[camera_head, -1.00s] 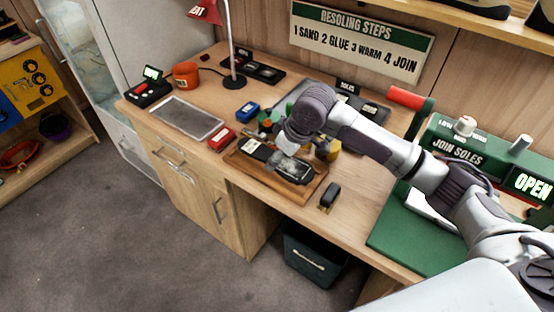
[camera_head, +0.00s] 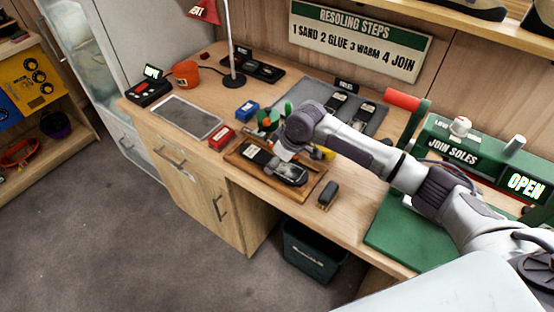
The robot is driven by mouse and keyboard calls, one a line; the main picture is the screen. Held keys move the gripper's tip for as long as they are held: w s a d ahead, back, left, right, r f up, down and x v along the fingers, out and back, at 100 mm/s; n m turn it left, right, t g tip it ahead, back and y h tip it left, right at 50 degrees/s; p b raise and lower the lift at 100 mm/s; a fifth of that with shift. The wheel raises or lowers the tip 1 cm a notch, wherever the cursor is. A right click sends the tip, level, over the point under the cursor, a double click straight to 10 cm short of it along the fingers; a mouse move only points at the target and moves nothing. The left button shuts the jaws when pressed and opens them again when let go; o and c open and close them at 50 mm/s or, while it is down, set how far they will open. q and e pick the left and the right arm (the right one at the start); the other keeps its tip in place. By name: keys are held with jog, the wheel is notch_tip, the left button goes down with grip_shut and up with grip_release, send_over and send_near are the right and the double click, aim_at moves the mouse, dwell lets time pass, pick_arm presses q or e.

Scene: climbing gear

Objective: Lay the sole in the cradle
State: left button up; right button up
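My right arm comes in from the right, and its gripper (camera_head: 284,153) hangs over the wooden tray (camera_head: 239,169) on the bench. The fingers are small and partly hidden by my wrist, so I cannot tell whether they are open or shut, or hold anything. A dark grey shoe-like piece (camera_head: 291,174) lies in the tray's right part, just below the gripper. A flat black piece with a pale patch (camera_head: 257,155) lies in its left part. Two dark soles (camera_head: 337,102) (camera_head: 363,116) lie on a grey mat (camera_head: 313,91). I cannot tell which part is the cradle. My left gripper is out of view.
The green "JOIN SOLES" press (camera_head: 453,151) stands at right, with a lit "OPEN" sign (camera_head: 527,186). A dark brush-like block (camera_head: 329,194) lies right of the tray. Red (camera_head: 221,138) and blue (camera_head: 247,111) boxes and a grey panel (camera_head: 186,117) are left.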

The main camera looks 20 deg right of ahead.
jog(key=o, duration=0.4)
jog(key=shift+o, duration=0.2)
jog(key=shift+b+v, duration=0.6)
jog(key=shift+v, duration=3.3)
jog(key=shift+f, duration=0.1)
